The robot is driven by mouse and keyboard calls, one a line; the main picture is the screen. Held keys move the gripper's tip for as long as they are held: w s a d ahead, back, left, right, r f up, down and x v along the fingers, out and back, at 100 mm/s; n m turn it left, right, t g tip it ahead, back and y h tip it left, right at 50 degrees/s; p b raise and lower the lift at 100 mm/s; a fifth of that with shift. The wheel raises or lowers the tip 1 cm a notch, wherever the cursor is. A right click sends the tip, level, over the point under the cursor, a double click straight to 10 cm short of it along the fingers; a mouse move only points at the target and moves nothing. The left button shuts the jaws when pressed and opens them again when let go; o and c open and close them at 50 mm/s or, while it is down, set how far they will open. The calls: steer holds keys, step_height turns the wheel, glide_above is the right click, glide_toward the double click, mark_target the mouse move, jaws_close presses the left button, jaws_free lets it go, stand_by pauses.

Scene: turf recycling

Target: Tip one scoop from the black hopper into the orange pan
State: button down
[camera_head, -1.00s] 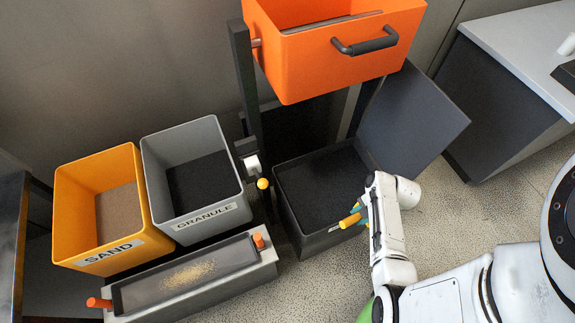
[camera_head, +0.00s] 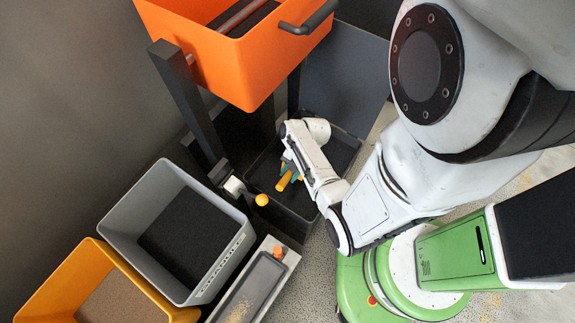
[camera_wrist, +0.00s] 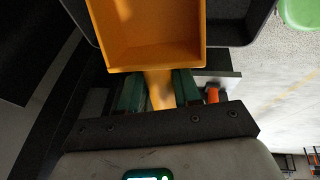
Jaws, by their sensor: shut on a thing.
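My gripper (camera_head: 289,172) is shut on the handle of a yellow-orange scoop (camera_head: 284,181). In the wrist view its green fingers (camera_wrist: 160,92) clasp the handle, and the scoop's box-shaped pan (camera_wrist: 148,25) stretches ahead; the part of its inside that shows looks bare. In the head view the gripper is over the black hopper (camera_head: 292,222), which stands open with its lid raised behind. My arm hides part of the hopper, so I cannot tell how deep the scoop sits. The orange pan (camera_head: 215,62), with a dark handle, hangs higher up on dark posts.
A grey granule bin (camera_head: 128,232) and a yellow sand bin (camera_head: 50,283) stand at the lower left.

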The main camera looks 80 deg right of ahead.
steer(key=shift+d+f+t+y+b, duration=0.5)
steer(key=shift+d+f+y+b, duration=0.5)
steer(key=shift+f+b, duration=5.15)
steer(key=s+d+f+h+b, duration=0.1)
steer(key=s+d+f+b, duration=0.1)
steer(key=d, duration=0.4)
steer(key=shift+s+f+g+b, duration=0.3)
steer(key=shift+s+b, duration=0.35)
steer(key=shift+b, duration=0.6)
steer(key=shift+d, duration=0.1)
